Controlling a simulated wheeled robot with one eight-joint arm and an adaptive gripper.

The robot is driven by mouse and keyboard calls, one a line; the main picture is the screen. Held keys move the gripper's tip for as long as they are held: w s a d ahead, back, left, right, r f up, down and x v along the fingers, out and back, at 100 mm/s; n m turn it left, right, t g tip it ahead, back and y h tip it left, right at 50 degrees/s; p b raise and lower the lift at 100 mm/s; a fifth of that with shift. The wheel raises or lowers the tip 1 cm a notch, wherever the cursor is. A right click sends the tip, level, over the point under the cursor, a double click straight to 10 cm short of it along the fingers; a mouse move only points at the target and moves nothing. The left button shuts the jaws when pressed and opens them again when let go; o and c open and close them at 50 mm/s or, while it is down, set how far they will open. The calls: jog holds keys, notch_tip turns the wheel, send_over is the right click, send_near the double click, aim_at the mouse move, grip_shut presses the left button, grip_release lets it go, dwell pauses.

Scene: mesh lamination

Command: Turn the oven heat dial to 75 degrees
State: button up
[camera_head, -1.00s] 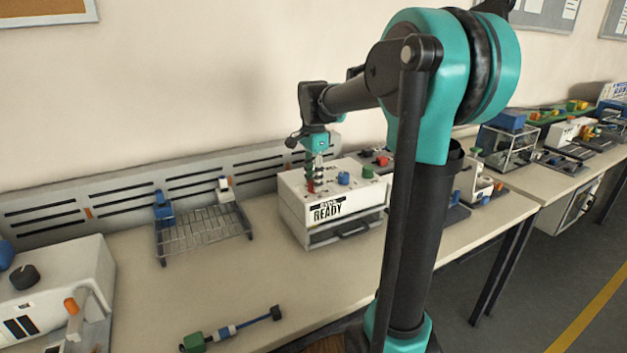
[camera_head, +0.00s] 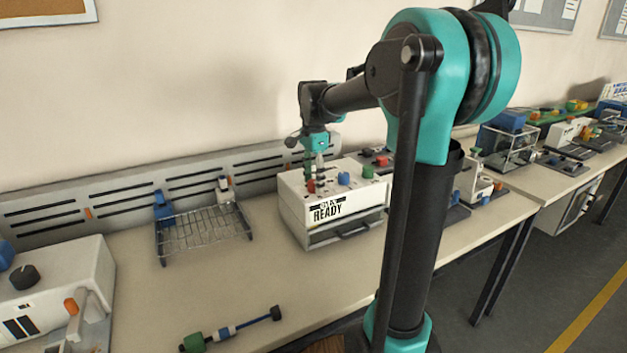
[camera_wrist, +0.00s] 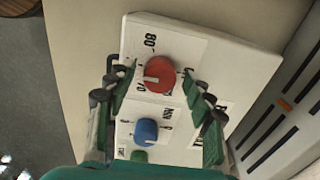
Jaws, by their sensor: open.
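The white oven (camera_head: 345,234), with a sign reading READY on its front, stands on the bench in the head view. Its red dial (camera_wrist: 152,73) is on the top panel, in the upper middle of the wrist view, and also shows in the head view (camera_head: 311,187). The dial's white pointer mark points left in the wrist view, towards a printed scale with 80 above and what looks like 70 below. My gripper (camera_wrist: 157,82) is open, pointing down over the red dial with a finger on either side. I cannot tell whether the fingers touch it.
A blue knob (camera_wrist: 146,131) and a green knob (camera_wrist: 139,156) sit beside the red dial on the oven top. A wire rack (camera_head: 203,231) stands left of the oven. A green-and-blue tool (camera_head: 232,330) lies on the front of the bench (camera_head: 160,300).

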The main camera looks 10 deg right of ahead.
aim_at(313, 181)
notch_tip(313, 181, up, 12)
dwell(0.5)
